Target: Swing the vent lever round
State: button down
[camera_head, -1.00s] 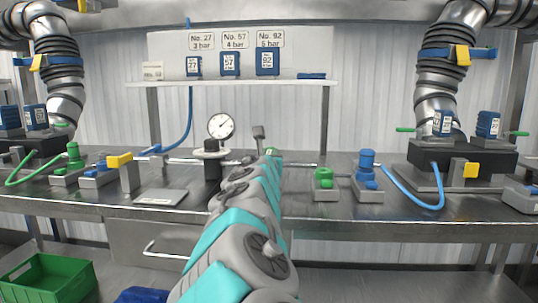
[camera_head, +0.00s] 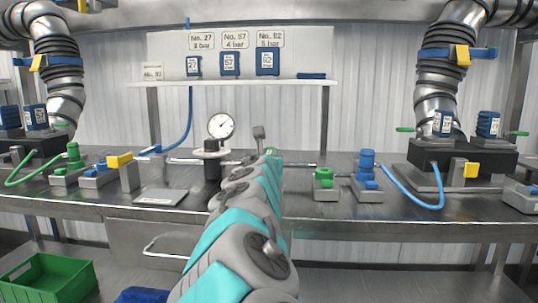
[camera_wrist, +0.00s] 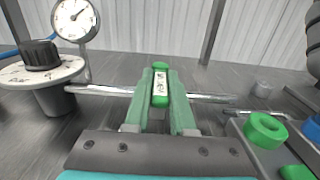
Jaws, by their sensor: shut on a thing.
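The vent lever (camera_wrist: 160,89) is a narrow green handle with a white label, in the middle of the wrist view. It points away from me, across the line of the horizontal metal pipe (camera_wrist: 100,90). My gripper (camera_wrist: 161,72) is shut on the lever, with one green finger along each side of it. The fingers hide the lever's sides and its mount. In the head view my arm hides most of the lever and gripper; only a bit of green shows past the arm's far end.
A round pressure gauge (camera_head: 220,126) stands left of the gripper on a fitting with a black knob (camera_wrist: 40,54). Right of my arm are a green valve block (camera_head: 325,182) and a blue valve block (camera_head: 367,178). A flat grey plate (camera_head: 160,197) lies left on the bench.

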jog(key=shift+f+b, duration=0.1)
jog(key=shift+b, duration=0.25)
jog(key=n+y+b, duration=0.1)
jog(key=b, duration=0.1)
jog(key=d+y+b, duration=0.1)
jog(key=shift+f+n+b, duration=0.15)
jog(key=shift+n+b, duration=0.25)
jog(key=n+y+b, duration=0.1)
jog(key=y+b, duration=0.1)
jog(key=d+n+y+b, duration=0.1)
jog(key=y+b, duration=0.1)
jog(key=shift+w+g, duration=0.15)
jog(key=shift+g, duration=0.25)
jog(key=n+y+b, duration=0.1)
jog(key=n+g+y+b, duration=0.1)
jog(key=y, duration=0.1)
jog(key=shift+w+d, duration=0.15)
jog(key=shift+d, duration=0.1)
jog(key=shift+w+d+r+n+g+y+b, duration=0.15)
jog(key=shift+d+n+g+y+b, duration=0.05)
jog(key=shift+n+g+y, duration=0.7)
jog(key=shift+w+d+r+n+g+y+b, duration=0.15)
jog(key=shift+n+g+y, duration=0.5)
jog(key=shift+y, duration=0.35)
jog(key=c, duration=0.8)
grip_release()
jog(key=shift+o, duration=0.2)
